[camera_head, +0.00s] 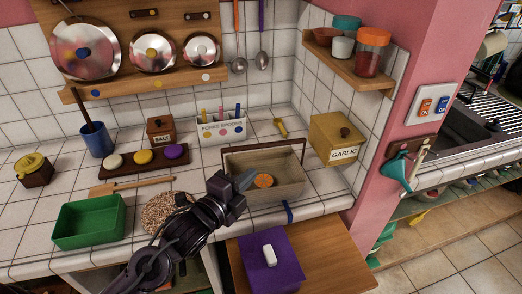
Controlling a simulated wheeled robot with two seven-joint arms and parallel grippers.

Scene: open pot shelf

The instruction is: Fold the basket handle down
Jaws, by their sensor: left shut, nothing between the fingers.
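The basket (285,188) is a beige open box on the white tiled counter, with a round orange thing (264,181) inside. Its dark brown handle (270,147) stands up above the basket's far rim; its exact tilt is hard to tell. My left gripper (246,180) is shut and empty. Its tips are at the basket's left front in the picture, below the handle and apart from it. They cover part of the basket's left side. Whether they touch the basket I cannot tell. My right gripper is not in view.
A wooden garlic box (333,138) stands right of the basket, and a cutlery holder (221,130) behind it. A round speckled trivet (162,210) and a green tray (90,222) lie left. The pink wall limits the right.

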